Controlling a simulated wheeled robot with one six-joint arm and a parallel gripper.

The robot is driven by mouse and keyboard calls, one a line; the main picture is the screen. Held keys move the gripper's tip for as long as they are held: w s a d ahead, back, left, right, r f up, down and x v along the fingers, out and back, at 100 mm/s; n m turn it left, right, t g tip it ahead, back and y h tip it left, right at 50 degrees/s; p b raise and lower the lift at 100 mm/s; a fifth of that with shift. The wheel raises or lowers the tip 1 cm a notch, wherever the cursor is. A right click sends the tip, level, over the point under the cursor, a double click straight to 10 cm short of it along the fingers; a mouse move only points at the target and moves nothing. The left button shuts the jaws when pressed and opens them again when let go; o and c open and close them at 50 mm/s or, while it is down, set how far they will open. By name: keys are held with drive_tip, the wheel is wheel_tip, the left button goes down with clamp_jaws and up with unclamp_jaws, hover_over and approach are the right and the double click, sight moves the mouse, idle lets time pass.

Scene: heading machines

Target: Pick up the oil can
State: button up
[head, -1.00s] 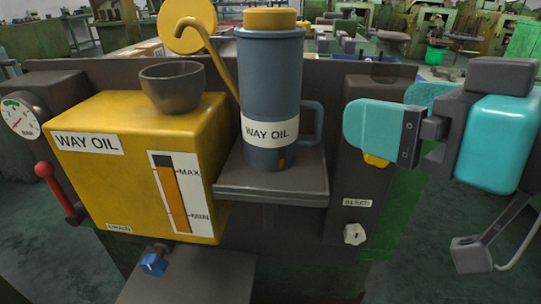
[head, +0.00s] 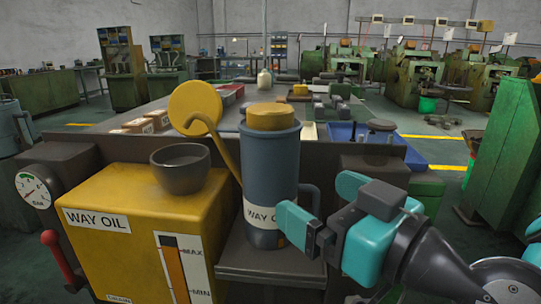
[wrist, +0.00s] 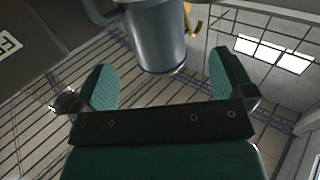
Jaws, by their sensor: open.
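The oil can (head: 268,160) is a tall blue-grey cylinder with a yellow cap, a curved yellow spout, a side handle and a WAY OIL label. It stands upright on a small dark shelf (head: 270,264) beside the yellow tank. My gripper (head: 314,200) is open and empty at the can's lower right in the head view. One teal finger covers part of the label and the handle is partly hidden. In the wrist view the can (wrist: 155,38) shows beyond the open fingers (wrist: 163,78), roughly centred between them. Whether a finger touches the can is unclear.
The yellow WAY OIL tank (head: 125,250) with a dark bowl (head: 180,168) on top stands left of the can. A gauge (head: 34,190) and a red lever (head: 60,262) are further left. A dark panel stands behind, with a cluttered bench beyond.

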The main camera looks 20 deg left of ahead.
sight(288, 175)
drive_tip(key=p+x, duration=0.2)
drive_tip(key=x, duration=0.1)
drive_tip(key=p+x, duration=0.2)
drive_tip(key=p, duration=0.1)
drive_tip(key=shift+w+a+r, duration=0.1)
drive_tip(key=shift+w+a, duration=0.05)
drive_tip(key=shift+w, duration=0.3)
drive_tip(key=shift+w+a+r+p, duration=0.15)
drive_tip(key=shift+a+p, duration=0.1)
drive_tip(key=shift+p, duration=0.2)
drive_tip(key=p+x, duration=0.4)
drive_tip(key=shift+w+r, duration=0.1)
drive_tip(key=shift+r, duration=0.05)
drive_tip(key=shift+w+a, duration=0.1)
drive_tip(key=shift+w, duration=0.05)
drive_tip(key=shift+c, duration=0.2)
drive_tip(key=c, duration=1)
drive_tip(key=shift+c, duration=0.2)
